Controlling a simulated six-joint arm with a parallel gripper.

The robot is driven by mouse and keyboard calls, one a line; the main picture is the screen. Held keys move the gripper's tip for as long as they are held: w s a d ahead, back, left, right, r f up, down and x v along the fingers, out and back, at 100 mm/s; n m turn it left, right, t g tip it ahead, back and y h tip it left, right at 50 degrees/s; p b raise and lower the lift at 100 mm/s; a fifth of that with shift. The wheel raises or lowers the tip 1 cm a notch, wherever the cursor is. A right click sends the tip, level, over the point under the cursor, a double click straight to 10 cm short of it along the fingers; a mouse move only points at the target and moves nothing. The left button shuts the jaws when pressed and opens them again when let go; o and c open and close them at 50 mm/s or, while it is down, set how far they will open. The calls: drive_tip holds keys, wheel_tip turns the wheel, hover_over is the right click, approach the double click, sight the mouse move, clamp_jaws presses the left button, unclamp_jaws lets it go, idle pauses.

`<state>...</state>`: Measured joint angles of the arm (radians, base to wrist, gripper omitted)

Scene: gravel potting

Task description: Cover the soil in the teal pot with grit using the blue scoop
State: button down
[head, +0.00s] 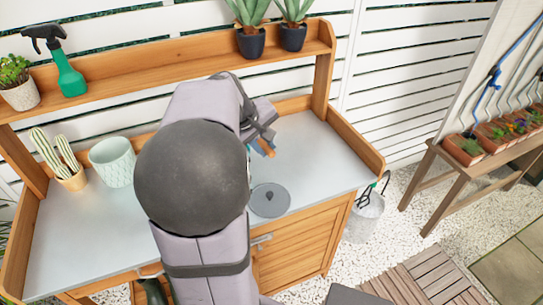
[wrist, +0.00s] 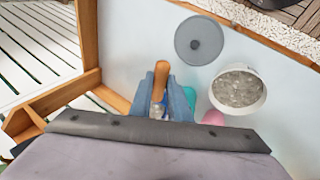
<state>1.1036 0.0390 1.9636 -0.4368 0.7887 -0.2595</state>
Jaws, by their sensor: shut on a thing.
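My gripper (head: 266,138) is over the right part of the bench top. In the wrist view, its blue-grey fingers (wrist: 163,92) are shut on a tool with an orange-brown handle (wrist: 161,72), which I take to be the scoop. The handle's end also shows in the head view (head: 267,149). The tool's lower part is mostly hidden, so I cannot tell what it holds. A white tub of grey grit (wrist: 238,88) stands right of the gripper in the wrist view. A teal thing (wrist: 190,97) shows beside the right finger; I cannot tell if it is the pot. No soil shows.
A round grey lid (head: 269,200) lies on the bench; it is also in the wrist view (wrist: 200,41). A pink thing (wrist: 213,117) is partly hidden beside the tub. A pale green pot (head: 112,161) and a potted cactus (head: 72,178) stand left. A raised shelf (head: 180,65) runs behind.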

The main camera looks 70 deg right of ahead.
sight(259, 140)
drive_tip(key=shift+w+n+t, duration=0.1)
drive_tip(key=shift+n+t, duration=0.5)
drive_tip(key=shift+n, duration=0.9)
drive_tip(key=shift+f+b, duration=0.3)
drive_tip(key=shift+b, duration=0.05)
drive_tip(key=shift+w+d+f+b, duration=0.1)
drive_tip(key=shift+f+b, duration=0.4)
drive_tip(key=shift+f, duration=0.2)
drive_tip(key=shift+w+d+f+b, duration=0.1)
drive_tip(key=shift+f+b, duration=0.4)
drive_tip(key=shift+f, duration=0.15)
drive_tip(key=shift+w+d+r+n+g+y+p, duration=0.2)
drive_tip(key=shift+w+r+g+y+p, duration=0.35)
drive_tip(key=shift+p, duration=0.9)
drive_tip(key=shift+w+d+r+n+g+y+p, duration=0.2)
drive_tip(key=shift+w+r+g+p, duration=0.15)
drive_tip(key=shift+r+g+p, duration=0.8)
drive_tip(key=shift+w+d+r+g+y+p, duration=0.3)
drive_tip(key=shift+w+p, duration=0.2)
drive_tip(key=shift+p, duration=1.1)
drive_tip(key=shift+w+d+r+g+y+p, duration=0.2)
drive_tip(key=shift+w+r+p, duration=0.25)
drive_tip(key=shift+p, duration=1.1)
